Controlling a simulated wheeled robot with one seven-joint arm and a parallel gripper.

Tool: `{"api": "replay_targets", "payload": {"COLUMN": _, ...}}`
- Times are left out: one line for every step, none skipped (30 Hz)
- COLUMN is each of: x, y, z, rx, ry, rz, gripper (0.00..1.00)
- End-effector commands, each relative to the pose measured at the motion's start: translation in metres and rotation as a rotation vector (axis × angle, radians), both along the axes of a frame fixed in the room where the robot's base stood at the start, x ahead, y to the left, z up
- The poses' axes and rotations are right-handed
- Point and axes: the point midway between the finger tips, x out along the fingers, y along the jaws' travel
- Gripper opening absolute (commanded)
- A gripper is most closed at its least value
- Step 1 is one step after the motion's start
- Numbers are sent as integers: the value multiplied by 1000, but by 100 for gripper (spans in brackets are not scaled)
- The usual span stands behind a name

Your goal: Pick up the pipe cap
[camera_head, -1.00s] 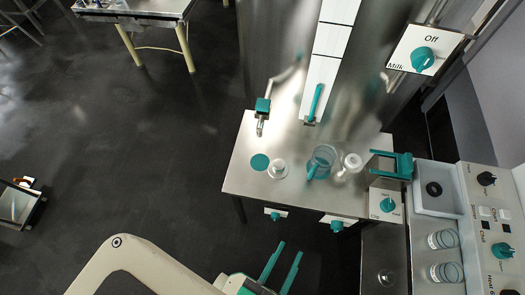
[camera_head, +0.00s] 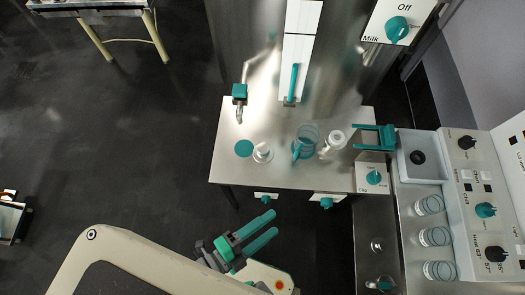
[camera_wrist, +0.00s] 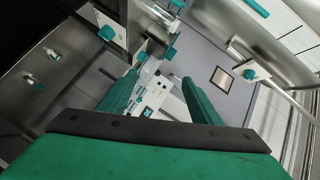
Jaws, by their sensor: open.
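My gripper (camera_head: 274,222) is open and empty, with its two teal fingers pointing up and right below the front edge of the steel table. It also shows in the wrist view (camera_wrist: 161,76), with nothing between the fingers. On the table in the head view stand a small whitish capped piece on a round base (camera_head: 262,152) and a whitish clear fitting (camera_head: 336,138). Either might be the pipe cap; I cannot tell which. Both are apart from my gripper. I cannot pick out the pipe cap in the wrist view.
The steel table (camera_head: 228,168) also holds a flat teal disc (camera_head: 244,148), a clear jug with a teal handle (camera_head: 305,142) and a teal bracket (camera_head: 374,138). Teal knobs (camera_head: 326,203) stick out at its front. A control counter with several glass jars (camera_head: 436,237) stands right.

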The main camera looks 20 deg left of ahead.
Motion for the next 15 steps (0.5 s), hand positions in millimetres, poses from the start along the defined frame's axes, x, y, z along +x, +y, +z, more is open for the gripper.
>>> {"api": "replay_targets", "payload": {"x": 2, "y": -2, "z": -1, "rx": 95, "ry": -56, "rz": -115, "gripper": 58}}
{"api": "replay_targets", "payload": {"x": 2, "y": -3, "z": -2, "rx": 154, "ry": -93, "rz": -183, "gripper": 58}}
{"api": "replay_targets", "payload": {"x": 3, "y": -4, "z": -4, "rx": 231, "ry": -144, "rz": -274, "gripper": 58}}
{"api": "replay_targets", "payload": {"x": 3, "y": -5, "z": -5, "rx": 288, "ry": -184, "rz": -342, "gripper": 58}}
{"api": "replay_targets", "payload": {"x": 3, "y": -5, "z": -8, "rx": 343, "ry": -223, "rz": -411, "gripper": 58}}
{"api": "replay_targets", "payload": {"x": 4, "y": -4, "z": -11, "rx": 413, "ry": -276, "rz": -501, "gripper": 58}}
{"api": "replay_targets", "payload": {"x": 4, "y": -3, "z": -13, "rx": 465, "ry": -317, "rz": -570, "gripper": 58}}
{"api": "replay_targets", "payload": {"x": 4, "y": -2, "z": -16, "rx": 516, "ry": -358, "rz": -638, "gripper": 58}}
{"api": "replay_targets", "payload": {"x": 6, "y": 0, "z": -21, "rx": 582, "ry": -415, "rz": -729, "gripper": 58}}
{"api": "replay_targets", "payload": {"x": 7, "y": 3, "z": -24, "rx": 629, "ry": -456, "rz": -797, "gripper": 58}}
{"api": "replay_targets", "payload": {"x": 9, "y": 6, "z": -28, "rx": 676, "ry": -499, "rz": -865, "gripper": 58}}
{"api": "replay_targets", "payload": {"x": 11, "y": 10, "z": -33, "rx": 737, "ry": -556, "rz": -958, "gripper": 58}}
{"api": "replay_targets", "payload": {"x": 14, "y": 14, "z": -36, "rx": 781, "ry": -599, "rz": -1025, "gripper": 58}}
{"api": "replay_targets", "payload": {"x": 17, "y": 18, "z": -40, "rx": 824, "ry": -643, "rz": -1094, "gripper": 58}}
{"api": "replay_targets", "payload": {"x": 22, "y": 24, "z": -45, "rx": 879, "ry": -699, "rz": -1184, "gripper": 58}}
